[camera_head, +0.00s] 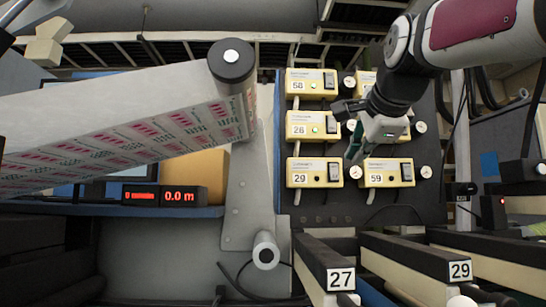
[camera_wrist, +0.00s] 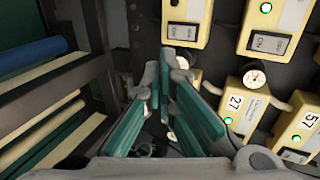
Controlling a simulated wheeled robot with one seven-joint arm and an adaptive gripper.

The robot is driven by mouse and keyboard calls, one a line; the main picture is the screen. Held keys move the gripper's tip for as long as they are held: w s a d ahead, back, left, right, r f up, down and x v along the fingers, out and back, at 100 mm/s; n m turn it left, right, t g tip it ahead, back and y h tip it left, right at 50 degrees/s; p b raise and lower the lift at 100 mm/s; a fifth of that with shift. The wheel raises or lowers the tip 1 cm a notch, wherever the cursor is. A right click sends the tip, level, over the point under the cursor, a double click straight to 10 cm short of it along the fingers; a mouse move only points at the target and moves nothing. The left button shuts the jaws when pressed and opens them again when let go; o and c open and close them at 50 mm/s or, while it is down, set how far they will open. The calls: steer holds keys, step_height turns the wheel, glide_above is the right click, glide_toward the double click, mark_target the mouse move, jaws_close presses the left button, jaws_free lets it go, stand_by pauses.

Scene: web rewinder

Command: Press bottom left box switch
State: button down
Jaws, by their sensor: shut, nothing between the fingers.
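In the head view, yellow switch boxes sit in two columns on a dark panel. The bottom left box (camera_head: 302,180) has a grey rocker switch (camera_head: 334,171) at its right side and a small dark round spot at its middle. My gripper (camera_head: 353,152) is shut and empty, its tip in front of the gap between the bottom left box and the bottom right box (camera_head: 388,180). Its distance from the panel cannot be told. In the wrist view my gripper (camera_wrist: 166,72) partly hides a yellow box; which box is unclear.
Other boxes include the middle left one (camera_head: 302,133) and top left one (camera_head: 302,90); my arm partly covers the right column. Round gauges (camera_head: 426,172) stand beside the boxes. A large printed roll (camera_head: 130,125) is at left. Numbered dark beams (camera_head: 325,262) jut out below the panel.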

mark_target(338, 180)
steer(key=x, duration=0.6)
steer(key=r+x, duration=0.1)
steer(key=x, duration=0.3)
steer(key=shift+w+p, duration=0.3)
steer(key=shift+w, duration=0.05)
steer(key=shift+f, duration=0.1)
steer(key=w+t+b, duration=0.1)
steer(key=b, duration=0.2)
steer(key=shift+a+f, duration=0.1)
steer(key=shift+f, duration=0.2)
steer(key=shift+s+r, duration=0.1)
steer(key=shift+r, duration=0.1)
steer(key=shift+r+p, duration=0.2)
steer(key=shift+p, duration=0.2)
